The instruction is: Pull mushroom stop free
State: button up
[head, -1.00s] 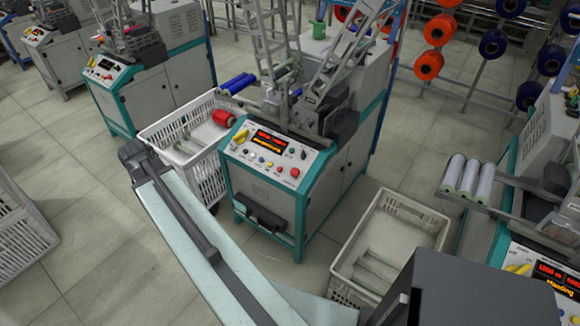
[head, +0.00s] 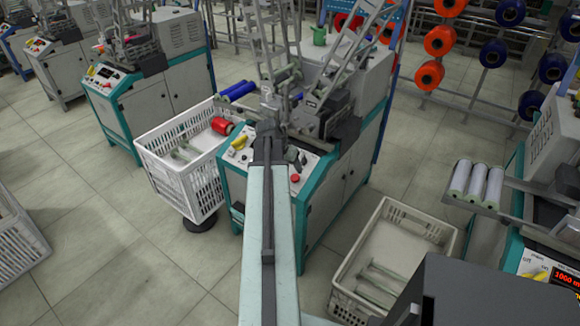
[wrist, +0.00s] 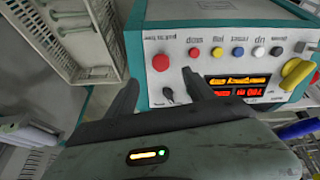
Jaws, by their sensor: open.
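The mushroom stop (wrist: 160,62) is a round red button at the left end of the control panel (wrist: 225,25) in the wrist view, where the panel appears upside down. It also shows in the head view (head: 295,178), just right of my arm. My gripper (wrist: 160,92) is open, one dark finger on either side of the stop's column in the wrist view. The fingertips seem short of the stop, and nothing is between them but a small black switch (wrist: 168,96) seen beyond. In the head view my arm hides the panel's middle and the gripper is hard to make out.
Small coloured buttons, a lit display (wrist: 237,86) and a yellow knob (wrist: 297,72) share the panel. A white crate (head: 150,152) stands left of the machine, a beige crate (head: 345,270) right of it. Winding frames rise behind the panel. Open floor lies at front left.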

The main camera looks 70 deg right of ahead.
aim_at(296, 178)
jog(key=shift+b+x, duration=4.45)
jog(key=shift+x, duration=0.55)
jog(key=c, duration=1.3)
grip_shut()
jog(key=shift+s, duration=0.1)
